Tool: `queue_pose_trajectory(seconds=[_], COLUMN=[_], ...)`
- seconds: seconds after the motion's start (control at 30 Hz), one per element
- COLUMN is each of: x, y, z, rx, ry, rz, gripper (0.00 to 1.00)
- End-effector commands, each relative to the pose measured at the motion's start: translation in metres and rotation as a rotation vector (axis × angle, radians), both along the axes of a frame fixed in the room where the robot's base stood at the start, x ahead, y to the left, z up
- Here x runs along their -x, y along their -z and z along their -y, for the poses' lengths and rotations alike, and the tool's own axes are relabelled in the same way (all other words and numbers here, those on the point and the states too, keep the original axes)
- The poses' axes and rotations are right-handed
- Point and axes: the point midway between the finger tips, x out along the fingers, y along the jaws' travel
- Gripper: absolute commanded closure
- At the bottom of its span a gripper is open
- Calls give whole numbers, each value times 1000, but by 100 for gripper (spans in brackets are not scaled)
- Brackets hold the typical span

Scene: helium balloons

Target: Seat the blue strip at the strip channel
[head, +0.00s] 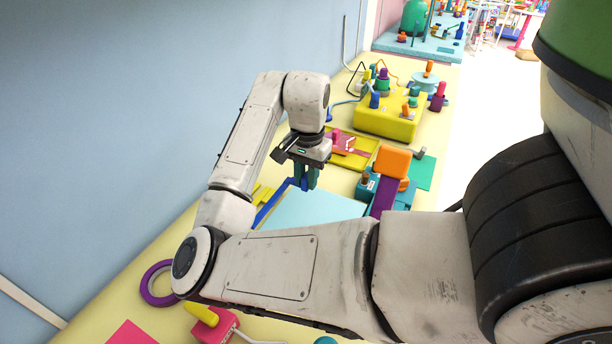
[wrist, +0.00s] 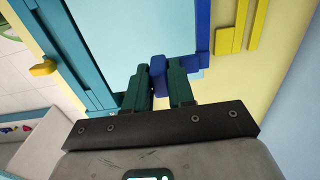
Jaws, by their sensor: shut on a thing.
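The blue strip (head: 271,204) lies lengthwise along the edge of a light blue board; it also shows in the wrist view (wrist: 203,27). My gripper (head: 307,184) is shut on a dark blue block at the strip's near end, between its green fingers in the wrist view (wrist: 158,85). The fingertips hide part of that end. Two parallel yellow bars (wrist: 240,25) run beside the strip, and a teal rail (wrist: 72,45) borders the board on the other side. I cannot tell which of these is the strip channel, or whether the strip is seated.
The light blue board (head: 315,208) lies below my gripper. An orange block (head: 392,161) on a purple band stands to its right. A yellow box (head: 390,116) with colored knobs is farther back. A purple ring (head: 158,284) lies near the table's left edge. The wall rises at left.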

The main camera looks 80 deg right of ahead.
Motion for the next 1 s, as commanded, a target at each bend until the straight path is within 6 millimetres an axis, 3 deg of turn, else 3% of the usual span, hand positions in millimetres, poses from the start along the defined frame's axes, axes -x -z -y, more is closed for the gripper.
queue_pose_trajectory(seconds=[0.27, 1.0], x=[0, 0], y=[-3, -41], z=[0, 0], rx=[0, 0], ry=[0, 0], rz=[0, -1], gripper=[100, 100])
